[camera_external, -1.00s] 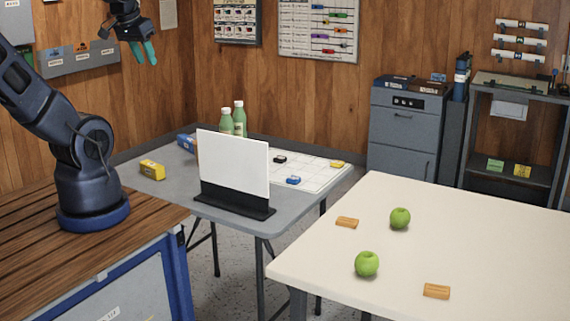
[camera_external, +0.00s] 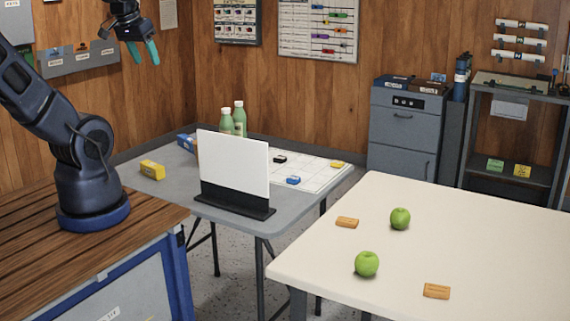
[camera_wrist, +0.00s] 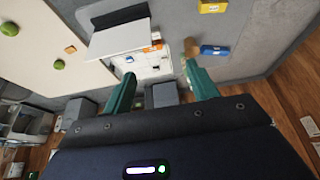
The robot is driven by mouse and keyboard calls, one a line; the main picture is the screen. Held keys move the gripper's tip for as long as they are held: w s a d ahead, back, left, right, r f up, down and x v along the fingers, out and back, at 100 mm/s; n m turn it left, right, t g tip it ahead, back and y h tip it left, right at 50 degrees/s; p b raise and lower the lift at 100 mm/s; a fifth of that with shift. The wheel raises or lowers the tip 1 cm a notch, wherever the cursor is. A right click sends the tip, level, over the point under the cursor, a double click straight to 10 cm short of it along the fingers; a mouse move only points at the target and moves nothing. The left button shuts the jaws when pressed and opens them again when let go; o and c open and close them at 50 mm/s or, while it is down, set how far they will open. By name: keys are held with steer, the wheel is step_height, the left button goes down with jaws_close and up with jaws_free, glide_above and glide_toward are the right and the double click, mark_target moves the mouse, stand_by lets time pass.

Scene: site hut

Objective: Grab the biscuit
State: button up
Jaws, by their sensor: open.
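Two tan rectangular biscuits lie flat on the cream table (camera_external: 500,225). One biscuit (camera_external: 347,222) is near its left edge, and the other biscuit (camera_external: 436,291) is near the front. The wrist view shows one biscuit (camera_wrist: 70,49) at the left, on the cream table top. My gripper (camera_external: 144,58) is raised high at the upper left, by the wood wall, far from both biscuits. Its two green fingers (camera_wrist: 162,84) are apart with nothing held between them.
Two green apples (camera_external: 400,218) (camera_external: 367,264) stand near the biscuits. A grey folding table (camera_external: 240,226) between my base and the cream table carries a white upright panel (camera_external: 233,164), green bottles (camera_external: 239,117), a yellow box (camera_external: 152,169) and a white grid sheet (camera_external: 318,176).

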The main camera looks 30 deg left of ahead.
steer(key=shift+w, duration=0.1)
steer(key=w+d+f+m+g+h, duration=0.1)
steer(key=w+d+f+m, duration=0.4)
steer(key=w+d, duration=0.55)
steer(key=w+d+f+m, duration=0.4)
steer(key=w+d+f, duration=0.2)
steer(key=w+d, duration=0.45)
steer(key=m+g+h, duration=0.3)
steer(key=m+h, duration=0.1)
steer(key=m, duration=0.4)
glide_toward(352, 220)
steer(key=shift+w+d+f+y, duration=0.15)
steer(key=shift+d+f, duration=0.25)
steer(key=shift+f, duration=0.2)
steer(key=shift+w+d+f+y, duration=0.15)
steer(key=shift+d+f, duration=0.2)
steer(key=shift+f, duration=0.2)
steer(key=shift+s+x, duration=0.15)
steer(key=shift+x, duration=1.2)
steer(key=shift+s+x, duration=0.2)
steer(key=shift+x, duration=1.15)
steer(key=shift+f, duration=0.1)
